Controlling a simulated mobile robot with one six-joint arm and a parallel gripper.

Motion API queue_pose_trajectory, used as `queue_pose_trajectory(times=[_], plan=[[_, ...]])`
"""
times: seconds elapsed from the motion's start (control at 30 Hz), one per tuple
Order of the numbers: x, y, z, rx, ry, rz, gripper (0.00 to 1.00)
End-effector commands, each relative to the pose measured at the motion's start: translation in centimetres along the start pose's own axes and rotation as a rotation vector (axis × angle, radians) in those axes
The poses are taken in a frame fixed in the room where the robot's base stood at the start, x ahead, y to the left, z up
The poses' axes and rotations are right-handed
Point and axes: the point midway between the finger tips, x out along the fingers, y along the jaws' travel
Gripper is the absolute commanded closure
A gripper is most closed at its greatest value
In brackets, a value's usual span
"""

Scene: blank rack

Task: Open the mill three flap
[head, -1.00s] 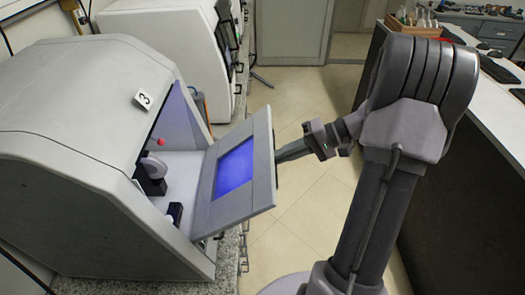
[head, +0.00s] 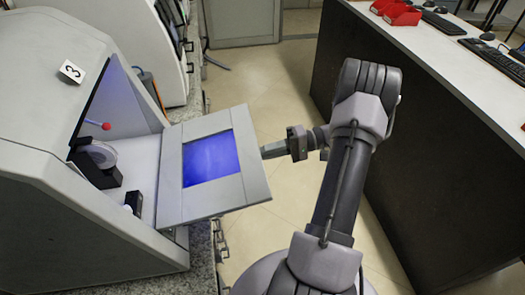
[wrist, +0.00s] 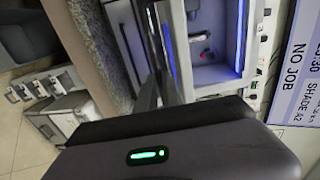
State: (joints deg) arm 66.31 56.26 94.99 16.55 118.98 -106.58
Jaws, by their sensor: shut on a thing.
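Mill three (head: 40,120) is a pale grey cabinet on the left in the head view, with a "3" label (head: 71,71) on its top. Its flap (head: 170,190) with a blue window (head: 210,159) is swung down and out, close to level, and the chamber behind it is exposed. My gripper (head: 264,151) is at the flap's outer edge, shut on the flap's handle, which is mostly hidden there. In the wrist view, my gripper (wrist: 160,95) reaches towards the flap, with the lit chamber (wrist: 212,70) beyond.
Inside the chamber are a red knob (head: 106,126) and a dark holder with a pale disc (head: 97,160). Another white machine (head: 150,50) stands behind. A long counter (head: 400,50) with red bins (head: 402,14) is on the right. Tiled floor (head: 265,90) lies between.

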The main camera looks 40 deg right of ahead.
Motion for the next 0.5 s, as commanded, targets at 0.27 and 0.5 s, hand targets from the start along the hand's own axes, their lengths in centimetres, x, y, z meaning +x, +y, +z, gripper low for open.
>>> queue_pose_trajectory(times=[0.27,0.5], plan=[[0.05,0.05,0.01,0.0,-0.001,0.001,1.0],[0.05,0.04,0.01,0.0,-0.001,0.001,0.81]])
